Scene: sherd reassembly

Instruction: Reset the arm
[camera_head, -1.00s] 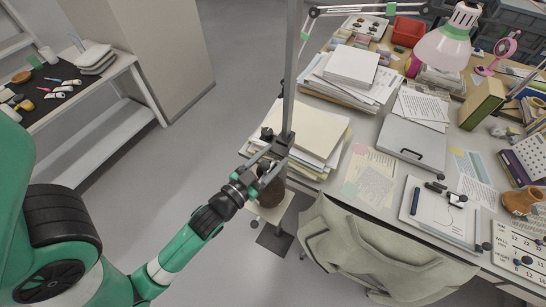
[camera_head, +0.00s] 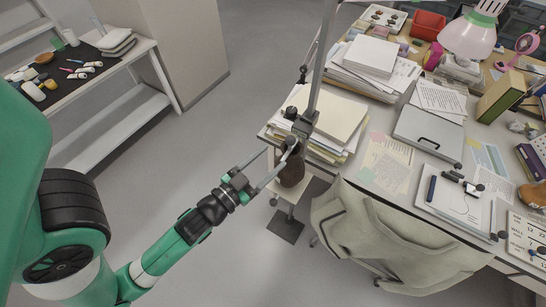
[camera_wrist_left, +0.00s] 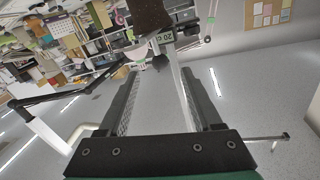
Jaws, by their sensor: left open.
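My left gripper (camera_head: 277,158) is open in the head view, in front of a tall metal stand (camera_head: 316,85). A dark brown rounded piece (camera_head: 291,170) hangs low at the stand, beyond the fingertips. In the left wrist view the two fingers (camera_wrist_left: 160,76) are spread with nothing between them near the palm. The brown piece (camera_wrist_left: 150,14) shows at the top, past the tips, with a small tag marked 20 (camera_wrist_left: 164,38) below it. Whether a fingertip touches the piece or stand is hard to tell. My right gripper is not in view.
A desk holds paper stacks (camera_head: 332,112), a grey case (camera_head: 428,133), and a pink-and-white lamp (camera_head: 467,36). A chair with a draped grey-beige jacket (camera_head: 400,240) stands before it. A side bench (camera_head: 110,58) is at left. Open floor (camera_head: 190,140) lies between.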

